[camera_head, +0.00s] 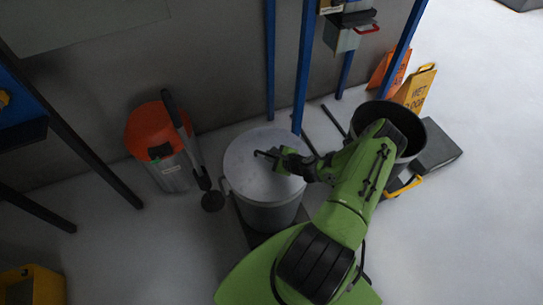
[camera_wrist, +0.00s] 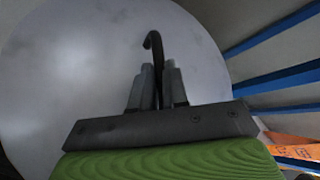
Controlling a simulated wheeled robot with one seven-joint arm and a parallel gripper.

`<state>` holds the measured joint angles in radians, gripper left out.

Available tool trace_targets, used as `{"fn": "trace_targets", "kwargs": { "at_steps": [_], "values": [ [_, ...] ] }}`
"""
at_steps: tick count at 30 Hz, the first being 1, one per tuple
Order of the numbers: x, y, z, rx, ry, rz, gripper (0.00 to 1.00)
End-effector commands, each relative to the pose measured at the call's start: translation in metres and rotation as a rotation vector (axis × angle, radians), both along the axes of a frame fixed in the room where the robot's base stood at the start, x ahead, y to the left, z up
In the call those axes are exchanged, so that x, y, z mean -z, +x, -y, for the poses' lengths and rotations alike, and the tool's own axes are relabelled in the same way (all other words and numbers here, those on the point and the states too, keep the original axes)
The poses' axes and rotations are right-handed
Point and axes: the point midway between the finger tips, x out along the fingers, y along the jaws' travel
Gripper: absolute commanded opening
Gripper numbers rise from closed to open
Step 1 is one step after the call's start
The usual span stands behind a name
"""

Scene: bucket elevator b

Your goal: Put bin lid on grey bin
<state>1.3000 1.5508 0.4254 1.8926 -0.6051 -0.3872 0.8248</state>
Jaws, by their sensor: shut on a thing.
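The bin lid (camera_head: 245,165) is a round, pale grey disc at the middle of the head view. It lies over the mouth of the grey bin (camera_head: 268,218) and hides its opening. I cannot tell whether it rests fully on the rim or is slightly above it. My gripper (camera_head: 278,158) is over the lid, shut on its dark handle. In the wrist view the lid (camera_wrist: 60,70) fills most of the picture, and the hooked handle (camera_wrist: 154,44) stands between the fingers of my gripper (camera_wrist: 158,75).
A dark open bin (camera_head: 418,125) is at the right, partly behind my arm, near a yellow wet-floor sign (camera_head: 415,88). Blue posts (camera_head: 304,70) stand behind. A yellow crate (camera_head: 32,285) is at lower left.

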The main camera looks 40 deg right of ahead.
Motion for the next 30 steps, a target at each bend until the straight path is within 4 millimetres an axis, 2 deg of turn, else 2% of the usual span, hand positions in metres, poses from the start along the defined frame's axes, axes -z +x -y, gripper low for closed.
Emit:
{"fn": "trace_targets", "kwargs": {
  "at_steps": [22, 23, 24, 28, 30],
  "values": [
    [0.013, 0.0, 0.0, 0.0, 0.0, 0.002, 0.0],
    [0.012, 0.0, 0.0, 0.0, 0.0, 0.001, 0.19],
    [0.012, 0.0, 0.0, 0.0, 0.0, 0.001, 0.25],
    [0.012, 0.0, 0.0, -0.001, 0.0, 0.001, 0.44],
    [0.012, 0.0, 0.0, -0.001, 0.0, 0.001, 0.44]
  ]
}}
